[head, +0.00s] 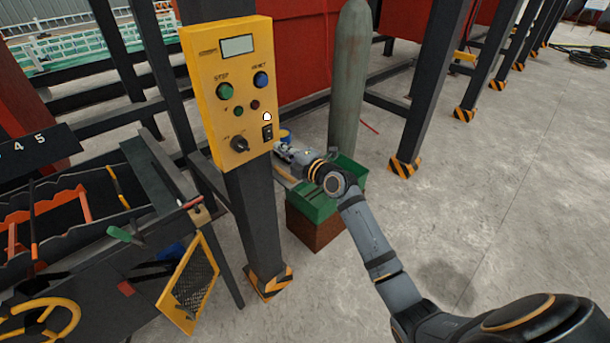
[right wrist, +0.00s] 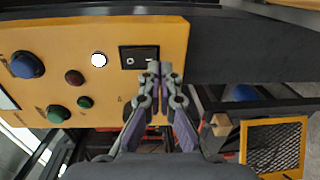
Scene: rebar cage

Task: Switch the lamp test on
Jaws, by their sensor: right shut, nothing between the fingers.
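The yellow control panel (head: 207,75) is fixed to a dark post. Its black rocker switch (head: 267,131) is near the lower right edge, below a bright white round lamp (head: 267,116). In the right wrist view the rocker switch (right wrist: 139,57) lies just left of my fingertips, beside the white lamp (right wrist: 98,60). My right gripper (head: 280,149) is shut and empty, at the panel's lower right edge; it also shows in the right wrist view (right wrist: 159,70). I cannot tell whether the tips touch the panel. My left gripper is out of view.
The panel also has a display (head: 237,46), a green button (head: 224,91), a blue button (head: 261,80), two small dark lamps and a black knob (head: 239,144). A gas cylinder (head: 350,80) and a green box (head: 345,178) stand close to my right arm. Floor to the right is clear.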

